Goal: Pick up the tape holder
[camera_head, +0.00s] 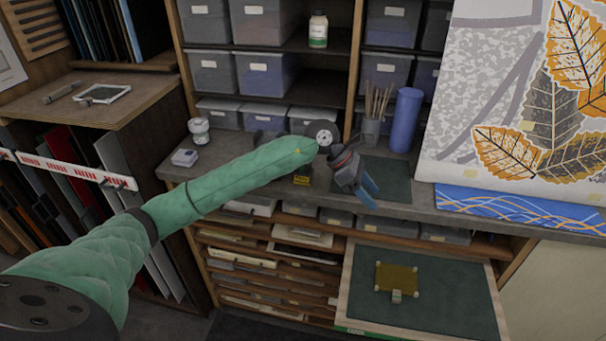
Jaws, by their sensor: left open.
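My left arm in a green sleeve reaches in from the left over the grey worktop (240,150). My left gripper (369,188) is open, points down and hangs over the dark green mat (392,177). Nothing shows between its fingers. I cannot tell for sure which thing is the tape holder. A small dark thing with yellow on it (302,180) sits at the worktop's front edge, left of the gripper and partly hidden by my sleeve. A small light box (185,157) lies farther left on the worktop. My right gripper is not in view.
A white jar (199,130) stands at the back left. A brush cup (370,131) and a tall blue cylinder (405,120) stand behind the gripper. A leaf-patterned panel (480,110) rises at the right. Below, a pulled-out drawer (450,300) holds a yellow plate (397,277).

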